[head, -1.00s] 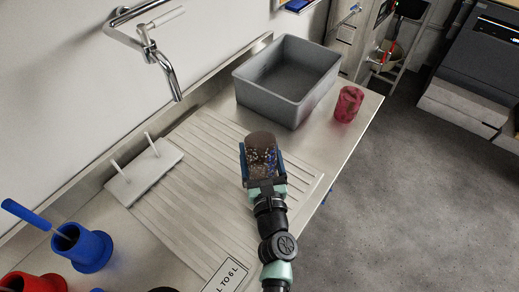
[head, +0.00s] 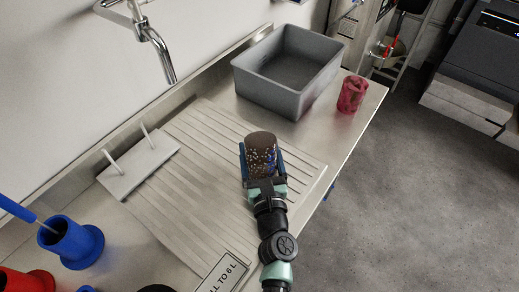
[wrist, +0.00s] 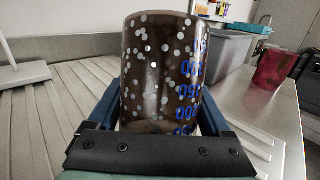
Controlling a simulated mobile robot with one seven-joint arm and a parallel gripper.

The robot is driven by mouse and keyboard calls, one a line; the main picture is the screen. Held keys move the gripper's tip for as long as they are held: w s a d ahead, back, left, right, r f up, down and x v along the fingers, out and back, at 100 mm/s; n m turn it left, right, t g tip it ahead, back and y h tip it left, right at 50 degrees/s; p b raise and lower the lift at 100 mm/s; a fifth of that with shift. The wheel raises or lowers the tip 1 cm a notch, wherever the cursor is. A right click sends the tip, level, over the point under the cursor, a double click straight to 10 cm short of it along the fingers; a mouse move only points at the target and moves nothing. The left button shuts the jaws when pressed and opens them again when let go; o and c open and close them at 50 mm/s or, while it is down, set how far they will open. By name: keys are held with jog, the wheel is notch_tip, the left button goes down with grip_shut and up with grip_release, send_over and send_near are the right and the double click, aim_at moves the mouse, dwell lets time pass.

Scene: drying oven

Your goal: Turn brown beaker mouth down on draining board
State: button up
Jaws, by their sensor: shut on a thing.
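The brown beaker (head: 261,153), speckled with pale spots, is between the fingers of my gripper (head: 262,168), which is shut on it. In the wrist view the beaker (wrist: 160,70) looks roughly upright on its axis, with blue graduation marks on its right side. Its upper end looks plain brown in the head view; I cannot tell surely whether that is base or mouth. The ribbed draining board (head: 190,170) lies below and left of it. The beaker is over the board's right part; I cannot tell whether its lower end touches the board.
A grey tub (head: 287,75) and a red beaker (head: 352,94) stand beyond the board. A white plate with two pegs (head: 138,165) lies on the board's left. The board's middle is clear.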

jog(key=shift+f, duration=0.1)
jog(key=o, duration=1.5)
jog(key=shift+c, duration=0.2)
jog(key=shift+s, duration=0.1)
